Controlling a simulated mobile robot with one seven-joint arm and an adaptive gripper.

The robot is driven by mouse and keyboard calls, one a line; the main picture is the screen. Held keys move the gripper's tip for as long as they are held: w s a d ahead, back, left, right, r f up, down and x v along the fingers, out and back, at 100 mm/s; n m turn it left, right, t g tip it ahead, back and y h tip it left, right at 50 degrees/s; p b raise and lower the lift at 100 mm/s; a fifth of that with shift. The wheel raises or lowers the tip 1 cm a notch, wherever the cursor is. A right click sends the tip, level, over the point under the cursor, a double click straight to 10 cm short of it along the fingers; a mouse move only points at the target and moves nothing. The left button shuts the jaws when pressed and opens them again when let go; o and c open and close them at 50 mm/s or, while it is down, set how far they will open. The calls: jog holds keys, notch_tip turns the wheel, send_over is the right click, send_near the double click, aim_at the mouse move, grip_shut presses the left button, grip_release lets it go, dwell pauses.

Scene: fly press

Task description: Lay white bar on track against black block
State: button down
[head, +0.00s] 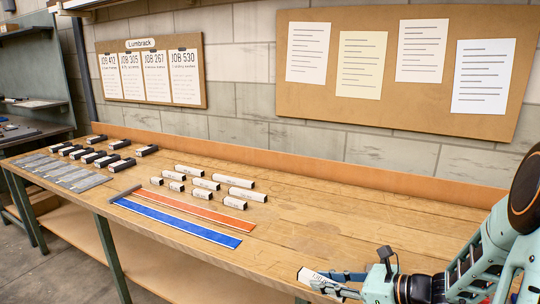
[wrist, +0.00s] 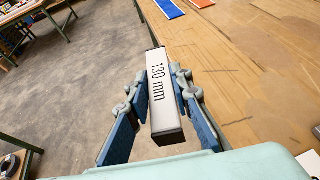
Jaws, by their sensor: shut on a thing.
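My gripper (head: 330,283) is at the table's front edge, low in the head view, shut on a white bar (head: 312,276). In the wrist view the white bar (wrist: 164,85) reads "130 mm", has dark ends, and sits between my blue finger pads (wrist: 163,105). A blue track (head: 178,220) and an orange track (head: 205,207) lie side by side on the table, left of my gripper. Both look bare. A dark block (head: 124,192) lies across their left ends. The blue track (wrist: 169,8) and orange track (wrist: 201,3) also show at the top of the wrist view.
Several white bars (head: 235,181) lie in rows behind the tracks. A raised ledge (head: 300,163) runs along the back. The table's middle and right (head: 330,220) are clear.

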notch_tip(320, 180, up, 11)
jog(key=p, duration=1.3)
jog(key=shift+p, duration=0.4)
jog(key=shift+f, duration=0.1)
